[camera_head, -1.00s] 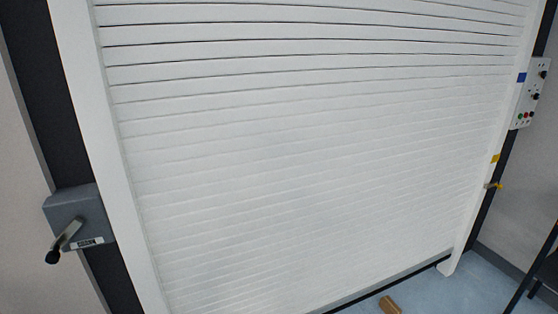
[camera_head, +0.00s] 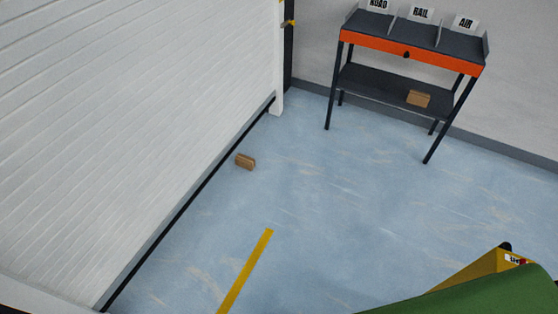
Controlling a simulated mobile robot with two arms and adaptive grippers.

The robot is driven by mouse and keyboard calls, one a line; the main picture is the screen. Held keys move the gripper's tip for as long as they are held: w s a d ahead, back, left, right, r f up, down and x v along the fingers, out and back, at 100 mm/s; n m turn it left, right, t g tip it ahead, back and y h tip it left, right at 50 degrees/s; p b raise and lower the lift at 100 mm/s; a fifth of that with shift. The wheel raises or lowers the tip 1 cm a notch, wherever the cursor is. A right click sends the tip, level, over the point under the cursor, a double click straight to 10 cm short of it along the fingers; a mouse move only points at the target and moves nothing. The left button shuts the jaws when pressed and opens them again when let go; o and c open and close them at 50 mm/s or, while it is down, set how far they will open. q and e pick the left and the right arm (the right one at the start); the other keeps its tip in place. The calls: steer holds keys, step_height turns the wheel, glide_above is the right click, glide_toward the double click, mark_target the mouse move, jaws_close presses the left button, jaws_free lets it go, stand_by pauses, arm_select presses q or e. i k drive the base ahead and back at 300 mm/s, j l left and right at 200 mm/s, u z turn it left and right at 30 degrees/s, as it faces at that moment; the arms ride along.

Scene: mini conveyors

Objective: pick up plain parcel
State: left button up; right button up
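A small brown parcel (camera_head: 246,162) lies on the blue floor close to the foot of the white shutter. Another brown parcel (camera_head: 418,99) lies on the lower shelf of the sorting table at the upper right. Both are too small for me to tell which is plain. Neither of my grippers shows in the head view.
The sorting table (camera_head: 395,46) has an orange front and compartments labelled ROAD, RAIL and AIR. The white shutter (camera_head: 120,120) fills the left. A green belt (camera_head: 480,298) with a yellow frame (camera_head: 478,268) is at the lower right. The middle floor (camera_head: 320,190) is clear, with a yellow line (camera_head: 246,270).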

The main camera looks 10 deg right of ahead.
mark_target(246, 162)
steer(key=i+l+z, duration=0.4)
steer(key=i, duration=0.25)
steer(key=i+z, duration=0.4)
steer(key=i, duration=0.25)
steer(key=i+j+z, duration=0.15)
steer(key=i+z, duration=0.25)
steer(key=i, duration=0.3)
steer(key=i+l+u, duration=0.1)
steer(key=i+u, duration=0.4)
steer(key=i+l+u, duration=0.25)
steer(key=i+u, duration=0.25)
steer(key=i+l+u, duration=0.25)
steer(key=l+u, duration=0.25)
steer(key=j, duration=0.1)
